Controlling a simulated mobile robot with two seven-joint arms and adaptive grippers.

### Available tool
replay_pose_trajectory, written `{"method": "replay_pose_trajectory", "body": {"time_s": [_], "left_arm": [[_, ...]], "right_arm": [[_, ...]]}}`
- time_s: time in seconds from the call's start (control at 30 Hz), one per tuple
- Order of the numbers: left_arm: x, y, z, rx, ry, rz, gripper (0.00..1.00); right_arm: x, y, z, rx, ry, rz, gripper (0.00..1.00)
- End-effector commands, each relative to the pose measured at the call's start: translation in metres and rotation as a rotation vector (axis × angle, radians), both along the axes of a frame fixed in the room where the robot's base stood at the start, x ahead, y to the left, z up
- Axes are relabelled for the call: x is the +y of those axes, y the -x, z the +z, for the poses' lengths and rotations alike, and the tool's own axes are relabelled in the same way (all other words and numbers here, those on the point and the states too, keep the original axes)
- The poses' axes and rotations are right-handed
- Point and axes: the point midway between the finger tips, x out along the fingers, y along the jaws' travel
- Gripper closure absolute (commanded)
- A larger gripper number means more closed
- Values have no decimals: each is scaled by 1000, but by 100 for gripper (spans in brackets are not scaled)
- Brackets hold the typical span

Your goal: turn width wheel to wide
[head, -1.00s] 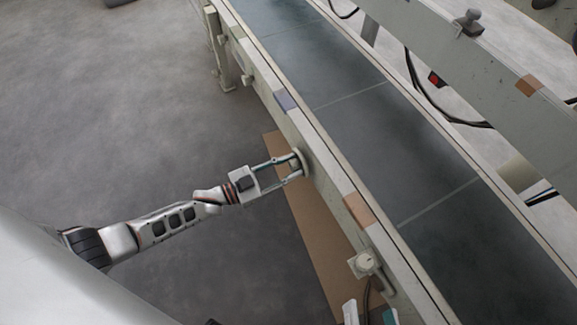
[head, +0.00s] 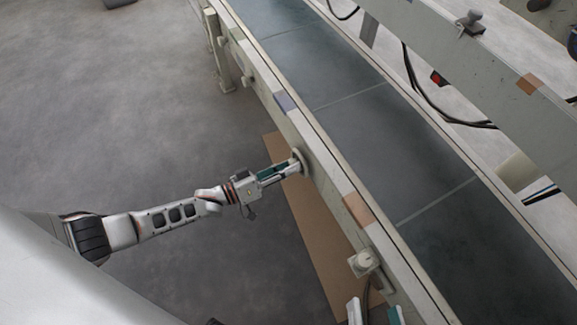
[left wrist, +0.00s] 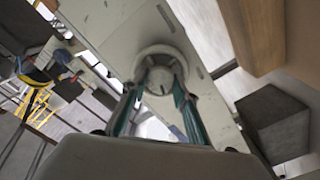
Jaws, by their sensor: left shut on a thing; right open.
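The width wheel (head: 300,159) is a pale round handwheel on the near side of the conveyor frame. In the left wrist view the wheel (left wrist: 162,53) faces the camera, with a round hub in its middle. My left gripper (head: 291,166) reaches it from the left. In the left wrist view the left gripper's (left wrist: 160,80) two green-lined fingers are shut on the wheel's middle, one on each side of the hub. The fingers hide part of the wheel. My right gripper (head: 375,311) shows only its two spread fingertips at the bottom edge; it is open and empty.
The conveyor belt (head: 385,130) runs diagonally behind the frame rail (head: 325,180). A brown board (head: 310,235) lies on the floor below.

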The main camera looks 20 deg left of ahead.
Motion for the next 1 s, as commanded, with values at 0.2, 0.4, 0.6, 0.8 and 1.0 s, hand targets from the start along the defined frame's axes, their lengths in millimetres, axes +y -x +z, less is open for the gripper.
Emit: {"method": "replay_pose_trajectory", "body": {"time_s": [0.2, 0.4, 0.6, 0.8, 1.0], "left_arm": [[1, 0, -1, 128, 162, 0, 93], [1, 0, -2, 245, 311, -1, 93], [1, 1, -3, 363, 461, 0, 93], [1, 1, -3, 479, 611, -1, 93], [1, 1, -4, 596, 758, 1, 93]], "right_arm": [[0, 0, 0, 1, -2, -2, 52], [2, 1, 0, 2, -13, -5, 52], [4, 2, 0, 6, -29, -8, 52], [5, 2, -1, 13, -44, -15, 52], [7, 3, -2, 20, -63, -25, 52]]}}
